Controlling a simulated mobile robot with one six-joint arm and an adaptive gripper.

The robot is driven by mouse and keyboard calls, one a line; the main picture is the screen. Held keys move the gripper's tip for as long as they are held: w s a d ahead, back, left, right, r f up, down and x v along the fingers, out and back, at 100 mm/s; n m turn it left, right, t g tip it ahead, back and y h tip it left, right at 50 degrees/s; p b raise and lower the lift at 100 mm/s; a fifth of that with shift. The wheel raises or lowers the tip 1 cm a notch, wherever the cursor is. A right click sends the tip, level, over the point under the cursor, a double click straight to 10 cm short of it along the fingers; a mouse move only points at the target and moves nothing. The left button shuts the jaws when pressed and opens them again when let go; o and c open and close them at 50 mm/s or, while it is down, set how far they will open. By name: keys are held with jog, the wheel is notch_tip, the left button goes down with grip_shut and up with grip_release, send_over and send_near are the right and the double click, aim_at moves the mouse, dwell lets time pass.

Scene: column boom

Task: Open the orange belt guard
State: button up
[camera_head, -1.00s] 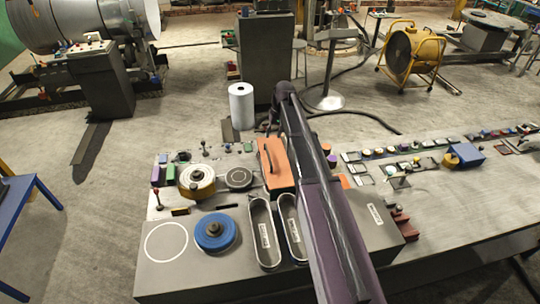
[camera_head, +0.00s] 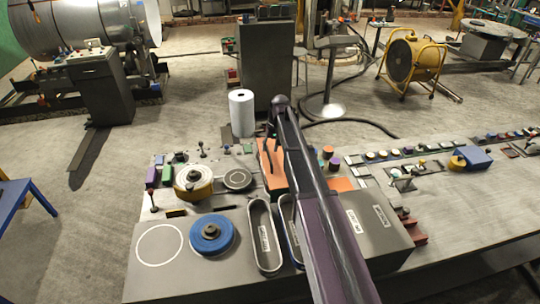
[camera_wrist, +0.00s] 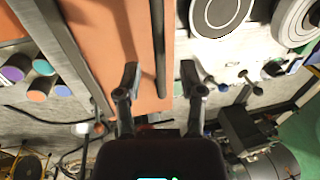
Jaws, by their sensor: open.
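The orange belt guard (camera_head: 270,178) lies at the back of the workbench, partly hidden behind my arm. In the wrist view the guard (camera_wrist: 100,30) is a flat orange panel with a long dark bar handle (camera_wrist: 159,45) on it. My gripper (camera_wrist: 160,75) is open, with one finger on each side of the handle in that view. I see a gap on both sides and cannot tell the height between fingertips and handle. In the head view my arm hides most of the gripper.
A yellow-rimmed roll (camera_head: 194,181) and a blue wheel (camera_head: 212,234) stand left of the guard. Two dark oval slots, one the left slot (camera_head: 263,236), lie in front. Coloured knobs (camera_head: 330,155) stand to the right. A white roll (camera_head: 241,112) stands on the floor behind.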

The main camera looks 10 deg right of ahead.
jog(key=shift+a+f+b, duration=0.2)
jog(key=shift+f+b, duration=0.45)
jog(key=shift+f, duration=0.3)
jog(key=shift+c, duration=0.2)
grip_shut()
